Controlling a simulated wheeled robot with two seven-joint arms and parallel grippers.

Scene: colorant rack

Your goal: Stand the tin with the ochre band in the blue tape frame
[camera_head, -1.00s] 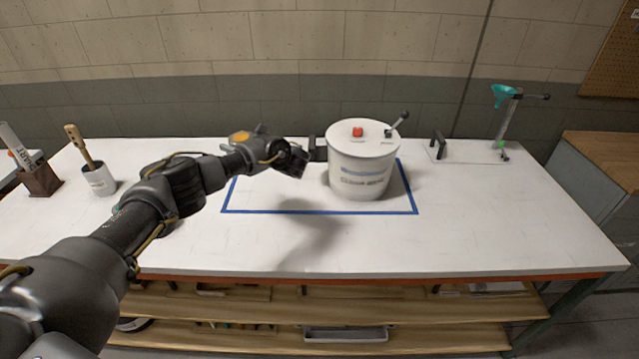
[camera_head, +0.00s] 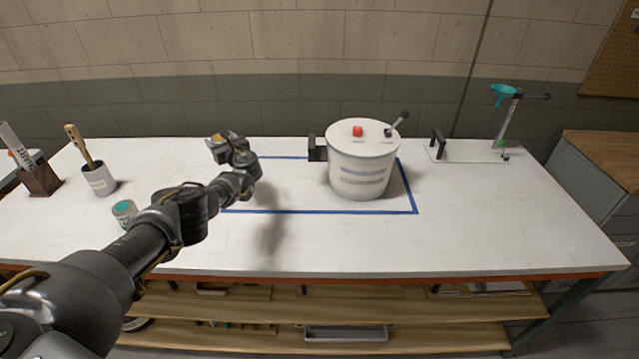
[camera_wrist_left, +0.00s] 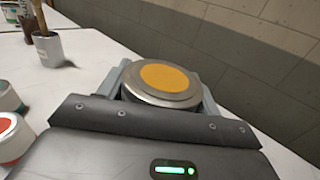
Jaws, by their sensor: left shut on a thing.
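A tin with an ochre disc on its grey-rimmed lid (camera_wrist_left: 165,80) sits between my left gripper's fingers in the left wrist view; its side band is hidden. My left gripper (camera_head: 230,147) is shut on this tin and holds it above the table, over the back left of the blue tape frame in the head view. My right gripper is out of view.
A large white drum (camera_head: 362,165) with a red knob stands in the frame's right part. A tin with a teal lid (camera_head: 123,207) and a brush cup (camera_head: 99,180) stand left. A red-lidded tin (camera_wrist_left: 12,138) shows in the wrist view. The frame's left-middle floor is clear.

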